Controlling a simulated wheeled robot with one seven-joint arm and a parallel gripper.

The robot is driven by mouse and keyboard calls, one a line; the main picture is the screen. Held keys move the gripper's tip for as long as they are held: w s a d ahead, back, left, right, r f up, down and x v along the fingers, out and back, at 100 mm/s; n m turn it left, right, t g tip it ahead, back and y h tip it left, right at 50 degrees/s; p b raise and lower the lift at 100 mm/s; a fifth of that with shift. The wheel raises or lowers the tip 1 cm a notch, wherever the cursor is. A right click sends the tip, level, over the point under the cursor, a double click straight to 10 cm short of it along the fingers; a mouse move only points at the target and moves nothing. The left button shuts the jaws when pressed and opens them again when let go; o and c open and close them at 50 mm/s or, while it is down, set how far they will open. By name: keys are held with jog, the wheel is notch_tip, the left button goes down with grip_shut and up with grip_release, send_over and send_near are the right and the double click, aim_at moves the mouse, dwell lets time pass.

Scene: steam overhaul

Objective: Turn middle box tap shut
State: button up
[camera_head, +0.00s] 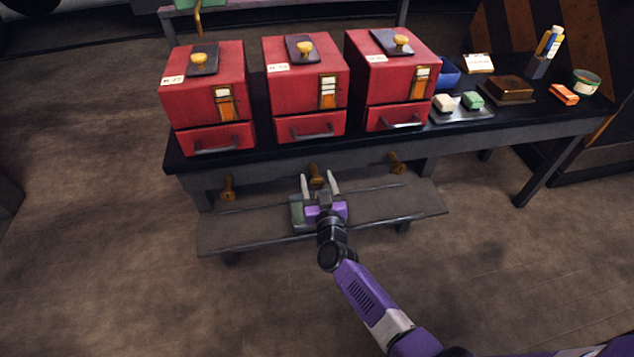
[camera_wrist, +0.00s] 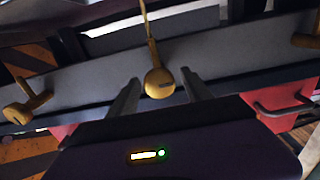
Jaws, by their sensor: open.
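The middle box tap (camera_head: 316,174) is a brass tap on the bench's front rail, below the middle red box (camera_head: 304,97). In the wrist view the gripper (camera_wrist: 162,92) has one finger on each side of the knob, with gaps. I cannot tell whether the fingertips reach past the knob.
Similar taps sit on the left (camera_head: 228,188) and right (camera_head: 397,163) of the rail. A low shelf (camera_head: 410,201) lies beneath my gripper. Red boxes stand on the black bench (camera_head: 525,120), with small items at its right. The floor in front is clear.

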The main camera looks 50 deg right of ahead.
grip_shut()
jog(key=shift+m, duration=0.3)
jog(key=m, duration=0.3)
jog(key=shift+m, duration=0.3)
jog(key=m, duration=0.4)
jog(key=shift+s+d+f+m+b, duration=0.1)
jog(key=shift+f+m+b, duration=0.05)
jog(key=shift+m+b, duration=0.2)
jog(key=m+b, duration=0.1)
jog(key=m, duration=0.3)
jog(key=shift+f+m, duration=0.1)
jog(key=shift+m, duration=0.15)
jog(key=shift+d+m+b, duration=0.1)
jog(key=shift+m+b, duration=0.6)
jog(key=shift+m, duration=1.5)
